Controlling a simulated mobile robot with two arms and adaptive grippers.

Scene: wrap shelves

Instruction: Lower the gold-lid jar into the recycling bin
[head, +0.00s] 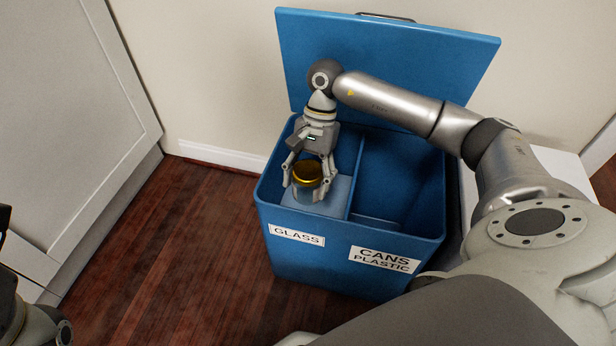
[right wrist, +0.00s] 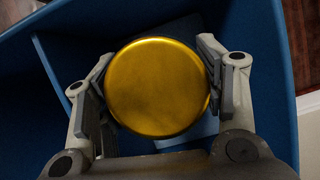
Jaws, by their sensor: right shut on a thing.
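The gold-lid jar (head: 308,176) is upright between the fingers of my right gripper (head: 306,182), over or in the left compartment of the blue recycling bin (head: 300,259). That compartment's front carries the label GLASS. In the right wrist view the gold lid (right wrist: 157,88) fills the space between the fingers, which press on it from both sides; the jar's body is hidden under the lid. My right gripper is shut on the jar. The bin's lid (head: 420,60) stands open at the back. My left gripper is not seen; only a dark part of my left arm shows at the lower left.
A divider (head: 355,178) separates the GLASS side from the right compartment, labelled CANS PLASTIC (head: 384,260). A pale cabinet (head: 70,110) stands at the left. The wooden floor (head: 170,250) between cabinet and bin is clear. A wall is close behind the bin.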

